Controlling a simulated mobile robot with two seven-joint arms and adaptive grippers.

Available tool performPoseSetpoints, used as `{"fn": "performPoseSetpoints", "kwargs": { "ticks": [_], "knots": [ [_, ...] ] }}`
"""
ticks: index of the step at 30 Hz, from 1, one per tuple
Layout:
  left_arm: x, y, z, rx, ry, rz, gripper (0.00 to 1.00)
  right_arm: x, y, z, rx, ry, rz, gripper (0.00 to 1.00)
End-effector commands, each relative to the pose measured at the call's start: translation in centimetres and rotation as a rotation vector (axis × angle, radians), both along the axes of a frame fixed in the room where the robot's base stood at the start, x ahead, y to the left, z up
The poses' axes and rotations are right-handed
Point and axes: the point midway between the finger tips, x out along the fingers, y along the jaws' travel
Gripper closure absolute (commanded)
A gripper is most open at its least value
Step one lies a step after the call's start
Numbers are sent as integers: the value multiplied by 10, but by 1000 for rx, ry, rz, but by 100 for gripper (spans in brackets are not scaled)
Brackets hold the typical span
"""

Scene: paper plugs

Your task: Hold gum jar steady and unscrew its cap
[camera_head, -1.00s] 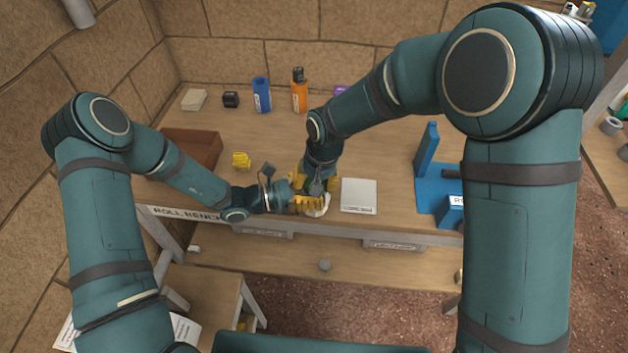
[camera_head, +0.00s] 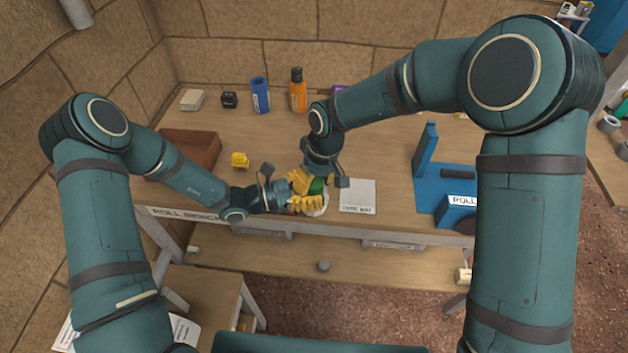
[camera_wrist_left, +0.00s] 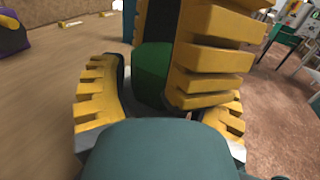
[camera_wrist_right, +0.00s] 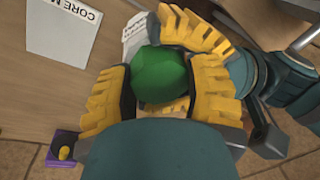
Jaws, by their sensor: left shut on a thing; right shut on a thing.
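The gum jar's green top (camera_wrist_right: 165,75) shows between my right gripper's (camera_wrist_right: 160,95) yellow fingers in the right wrist view. My right gripper (camera_head: 318,186) comes down from above and is shut on this green part. My left gripper (camera_head: 302,204) reaches in from the left, low at the bench's front edge, and is shut around the jar. In the left wrist view the jar's green side (camera_wrist_left: 152,65) and a darker part below stand between my left fingers; a right finger covers much of it. Most of the jar body is hidden, so I cannot see any gap under the cap.
A white card (camera_head: 357,196) lies just right of the grippers. A blue stand (camera_head: 440,190) is further right. A brown box (camera_head: 190,150) and small yellow object (camera_head: 240,160) are left. Blue (camera_head: 261,95) and orange (camera_head: 298,92) containers stand behind. The middle bench is clear.

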Motion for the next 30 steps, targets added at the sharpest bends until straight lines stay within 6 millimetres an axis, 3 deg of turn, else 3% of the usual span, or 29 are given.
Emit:
{"fn": "performPoseSetpoints", "kwargs": {
  "ticks": [30],
  "knots": [
    [0, 0, 0, 0, 0, 0, 100, 0, 0, 22, 1, -1, -1, 91]
  ]
}}
